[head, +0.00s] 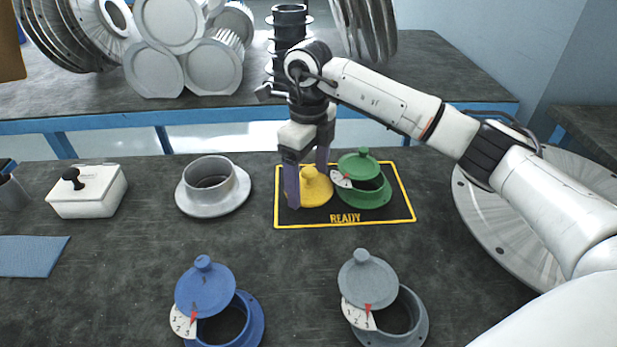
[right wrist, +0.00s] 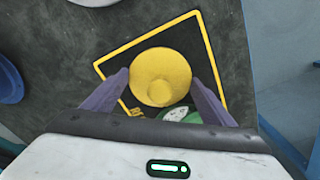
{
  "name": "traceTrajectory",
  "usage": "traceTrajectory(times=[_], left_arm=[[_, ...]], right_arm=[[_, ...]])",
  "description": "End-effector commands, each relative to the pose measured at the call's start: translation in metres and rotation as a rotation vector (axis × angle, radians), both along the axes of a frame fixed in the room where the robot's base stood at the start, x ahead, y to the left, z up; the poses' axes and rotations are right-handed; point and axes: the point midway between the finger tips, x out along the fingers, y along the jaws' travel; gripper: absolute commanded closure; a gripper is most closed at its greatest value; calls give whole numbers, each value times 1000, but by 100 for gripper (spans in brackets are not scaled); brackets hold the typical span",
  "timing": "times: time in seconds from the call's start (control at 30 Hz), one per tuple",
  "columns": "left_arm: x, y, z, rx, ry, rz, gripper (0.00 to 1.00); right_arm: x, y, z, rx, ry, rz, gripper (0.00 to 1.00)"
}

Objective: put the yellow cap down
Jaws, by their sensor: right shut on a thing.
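The yellow cap (head: 317,190) is a round lid with a knob, at the left part of the black READY mat (head: 375,219) in the head view. My right gripper (head: 307,186) points down over it, with its purple fingers on either side, shut on the cap. In the right wrist view the yellow cap (right wrist: 160,77) sits between the fingertips (right wrist: 160,82). The cap is at or just above the mat; I cannot tell whether it touches. The fingers hide part of it. My left gripper is not in view.
A green flanged port with a tilted green cap (head: 358,165) stands on the mat close to the right of my gripper. A bare grey flange (head: 212,188) stands to the left. Blue (head: 205,290) and grey (head: 368,283) capped ports stand in front.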

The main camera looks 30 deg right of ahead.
Motion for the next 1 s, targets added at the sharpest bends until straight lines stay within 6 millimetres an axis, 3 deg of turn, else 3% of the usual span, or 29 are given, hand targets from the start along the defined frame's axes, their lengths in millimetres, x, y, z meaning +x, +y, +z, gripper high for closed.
traceTrajectory(times=[0.3,0.33,0.43,0.77,1.0], left_arm=[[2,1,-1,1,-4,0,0],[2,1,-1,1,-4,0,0],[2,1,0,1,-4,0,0],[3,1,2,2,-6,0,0],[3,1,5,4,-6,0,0]], right_arm=[[0,0,-3,1,-2,0,48],[0,0,-2,1,-2,0,19],[0,0,-2,1,-1,0,3],[0,0,2,1,-2,0,3],[1,0,38,1,-5,-1,3]])
